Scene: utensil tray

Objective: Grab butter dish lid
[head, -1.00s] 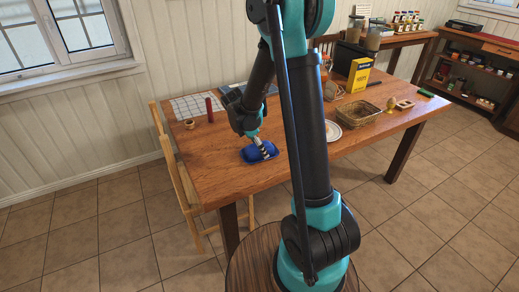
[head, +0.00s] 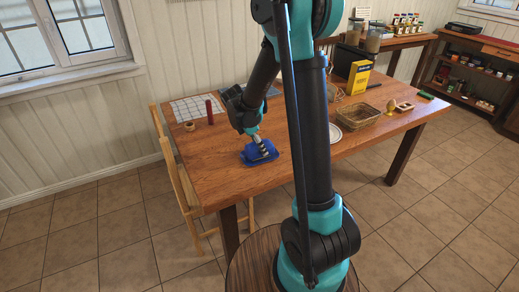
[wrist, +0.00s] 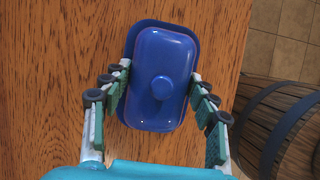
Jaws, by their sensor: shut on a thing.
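The blue butter dish lid (wrist: 160,55), a rounded rectangle with a round knob on top, is between the fingers of my gripper (wrist: 158,82) in the wrist view. The fingers press on its two long sides. In the head view the lid (head: 266,148) shows partly behind my gripper (head: 259,142). The darker blue dish base (wrist: 131,42) shows past the lid's upper and left edges. In the head view the base (head: 262,161) lies on the table under the lid, which looks slightly raised and offset.
The wooden table (head: 215,180) is bare around the dish. A red cylinder (head: 209,112) and a small wooden cup (head: 189,126) stand at the left. A plate (head: 335,133), wicker basket (head: 361,116) and yellow box (head: 358,77) are right of my arm. A chair (head: 178,185) adjoins the left edge.

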